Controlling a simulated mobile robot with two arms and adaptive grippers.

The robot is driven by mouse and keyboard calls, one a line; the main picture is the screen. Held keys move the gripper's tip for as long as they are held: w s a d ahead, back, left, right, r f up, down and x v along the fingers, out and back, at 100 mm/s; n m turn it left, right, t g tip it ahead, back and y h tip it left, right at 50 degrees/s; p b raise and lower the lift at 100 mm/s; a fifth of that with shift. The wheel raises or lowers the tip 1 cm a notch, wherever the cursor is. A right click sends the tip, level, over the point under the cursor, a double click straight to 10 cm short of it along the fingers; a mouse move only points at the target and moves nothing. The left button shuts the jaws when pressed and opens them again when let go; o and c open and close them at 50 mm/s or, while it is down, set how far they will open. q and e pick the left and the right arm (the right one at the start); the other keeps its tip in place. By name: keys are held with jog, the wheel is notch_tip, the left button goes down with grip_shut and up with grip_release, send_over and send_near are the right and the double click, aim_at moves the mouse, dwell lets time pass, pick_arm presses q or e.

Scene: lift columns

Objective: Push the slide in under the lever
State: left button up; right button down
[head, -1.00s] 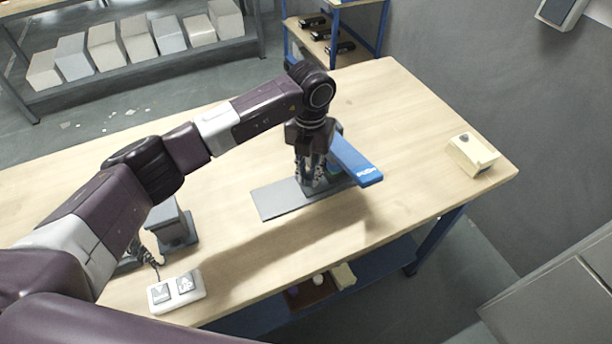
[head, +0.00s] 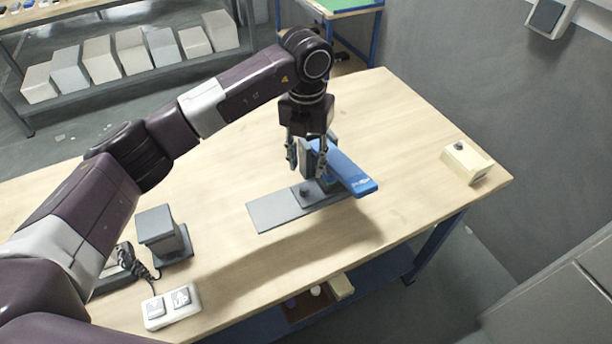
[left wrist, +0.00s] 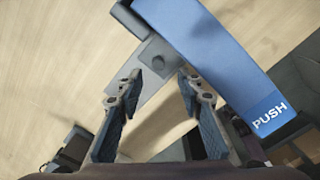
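The blue lever (head: 345,168), marked PUSH, slants over the right part of a flat grey plate (head: 270,212) on the wooden table. The grey slide (head: 304,194), with a small round knob, lies on the plate at the lever's left side; I cannot tell how far it reaches under the lever. My left gripper (head: 307,170) is open and empty above the slide, close beside the lever. In the left wrist view, the fingers (left wrist: 159,86) stand apart, with the slide (left wrist: 154,58) beyond them and the lever (left wrist: 215,60) to the right. My right gripper is not in view.
A grey block on a base (head: 162,232) and a white two-button switch box (head: 171,306) are at the table's left. A cream box with a dark button (head: 466,162) is at the right end. The table between lever and cream box is clear.

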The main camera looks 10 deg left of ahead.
pick_arm(q)
notch_tip(320, 180, up, 4)
jog(key=shift+f, duration=0.1)
dwell(0.5)
